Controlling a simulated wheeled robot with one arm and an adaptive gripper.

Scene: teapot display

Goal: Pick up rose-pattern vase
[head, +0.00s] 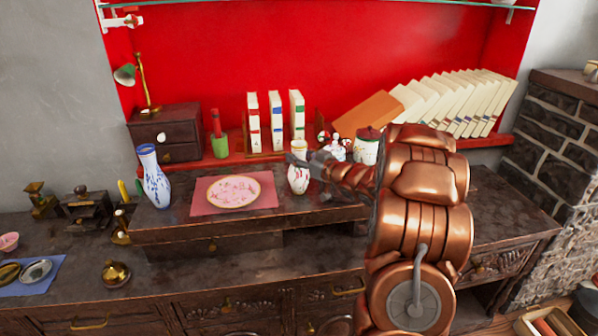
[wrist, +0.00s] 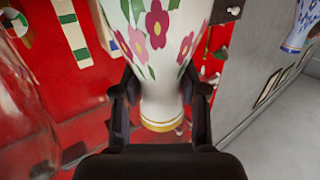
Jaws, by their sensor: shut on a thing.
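The rose-pattern vase (head: 298,178) is white with flowers and stands upright near the middle of the raised dark shelf. In the wrist view the vase (wrist: 158,85) shows pink flowers, green leaves and a gold band. My gripper (head: 300,160) reaches it from the right in the head view. In the wrist view my gripper (wrist: 160,100) has a finger on each side of the vase and is shut on it. I cannot tell whether the vase's base touches the shelf.
A pink plate (head: 234,191) on a pink mat lies to the left. A blue-patterned vase (head: 154,177) stands farther left. A lidded white jar (head: 366,147) and a red-and-white figure (head: 335,147) are close behind my gripper. Several books (head: 275,121) stand against the red wall.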

